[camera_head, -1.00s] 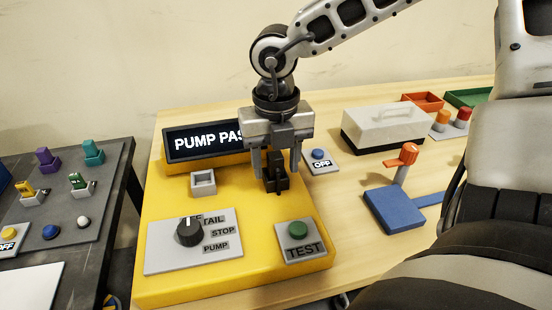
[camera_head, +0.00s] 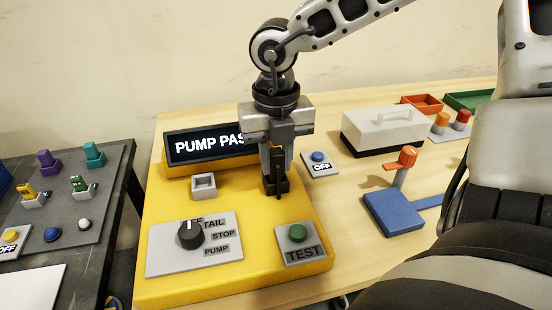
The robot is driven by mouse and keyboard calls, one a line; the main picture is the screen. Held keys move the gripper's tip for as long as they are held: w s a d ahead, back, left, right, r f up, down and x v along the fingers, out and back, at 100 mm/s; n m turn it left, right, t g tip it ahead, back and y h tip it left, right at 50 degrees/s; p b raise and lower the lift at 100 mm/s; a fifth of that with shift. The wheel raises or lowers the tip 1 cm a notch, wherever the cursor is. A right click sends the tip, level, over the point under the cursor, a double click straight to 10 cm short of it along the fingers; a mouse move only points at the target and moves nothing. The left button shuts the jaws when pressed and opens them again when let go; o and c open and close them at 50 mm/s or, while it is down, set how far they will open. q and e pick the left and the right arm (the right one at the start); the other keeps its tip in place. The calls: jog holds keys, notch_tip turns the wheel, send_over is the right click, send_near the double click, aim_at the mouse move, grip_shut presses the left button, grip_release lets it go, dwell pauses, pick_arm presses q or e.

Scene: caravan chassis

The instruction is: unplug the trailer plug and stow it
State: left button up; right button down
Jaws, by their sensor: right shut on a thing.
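The black trailer plug (camera_head: 270,186) stands upright at the right of the yellow test board (camera_head: 190,282). My right gripper (camera_head: 276,172) points down over it, shut on its upper part. The plug's foot is at the board, but I cannot see whether it sits in a socket. A small grey square holder (camera_head: 203,184) with an open top stands empty on the board, left of the plug. My left gripper is not in view.
A display (camera_head: 205,142) reading "PUMP PAS" stands behind, partly hidden by my gripper. A black knob (camera_head: 191,235) and green TEST button (camera_head: 298,233) are in front. A blue OFF button (camera_head: 318,157) and orange-topped lever (camera_head: 405,158) are to the right.

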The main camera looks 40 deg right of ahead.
aim_at(276, 153)
jog(key=shift+r+p, duration=0.75)
jog(key=shift+r, duration=1.1)
